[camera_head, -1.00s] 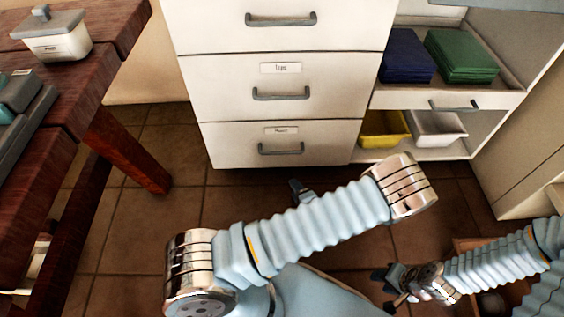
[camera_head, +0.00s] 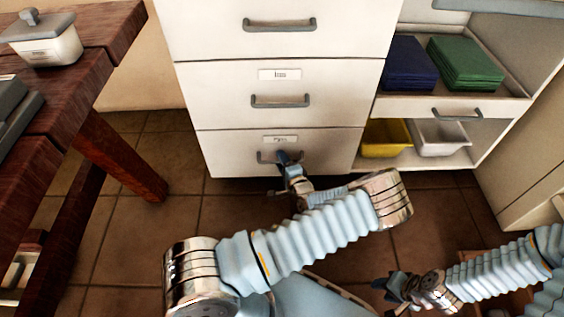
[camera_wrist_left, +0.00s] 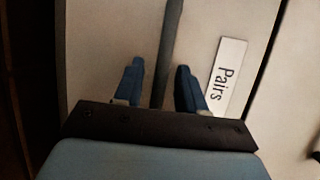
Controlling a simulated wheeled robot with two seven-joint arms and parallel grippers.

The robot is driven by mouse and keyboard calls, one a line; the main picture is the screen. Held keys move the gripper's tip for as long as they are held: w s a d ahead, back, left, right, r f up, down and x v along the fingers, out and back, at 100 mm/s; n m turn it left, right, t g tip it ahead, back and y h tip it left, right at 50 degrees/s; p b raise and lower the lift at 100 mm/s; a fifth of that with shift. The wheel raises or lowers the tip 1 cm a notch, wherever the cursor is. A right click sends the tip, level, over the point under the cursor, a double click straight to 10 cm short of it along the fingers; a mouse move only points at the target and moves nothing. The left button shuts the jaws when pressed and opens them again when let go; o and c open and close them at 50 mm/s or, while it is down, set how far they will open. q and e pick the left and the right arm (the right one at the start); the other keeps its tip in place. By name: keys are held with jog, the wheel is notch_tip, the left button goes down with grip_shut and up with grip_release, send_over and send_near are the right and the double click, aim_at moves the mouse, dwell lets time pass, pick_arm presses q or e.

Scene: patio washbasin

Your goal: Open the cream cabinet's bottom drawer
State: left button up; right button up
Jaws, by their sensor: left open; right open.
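The cream cabinet (camera_head: 200,95) stands ahead with its drawers stacked. Its bottom drawer (camera_head: 230,150) is shut, flush with the drawers above. The drawer's grey bar handle (camera_head: 266,158) is partly hidden by my left gripper (camera_head: 283,158), which is at the handle. In the left wrist view, my left gripper (camera_wrist_left: 160,78) is open, its blue fingers on either side of the grey handle (camera_wrist_left: 172,45). A label reading "Pairs" (camera_wrist_left: 227,75) is beside the right finger. I cannot tell whether the fingers touch the handle. My right gripper (camera_head: 390,287) is open, low at the right, away from the cabinet.
A dark wooden table (camera_head: 105,45) with a lidded pot (camera_head: 45,45) is at the left. Right of the drawers are shelves with blue cloths (camera_head: 407,62), green cloths (camera_head: 465,62), a yellow bin (camera_head: 385,138) and a white bin (camera_head: 438,138). Tiled floor lies before the drawer.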

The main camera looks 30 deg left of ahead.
pick_arm(q)
jog(key=shift+a, duration=0.1)
grip_shut()
dwell(0.4)
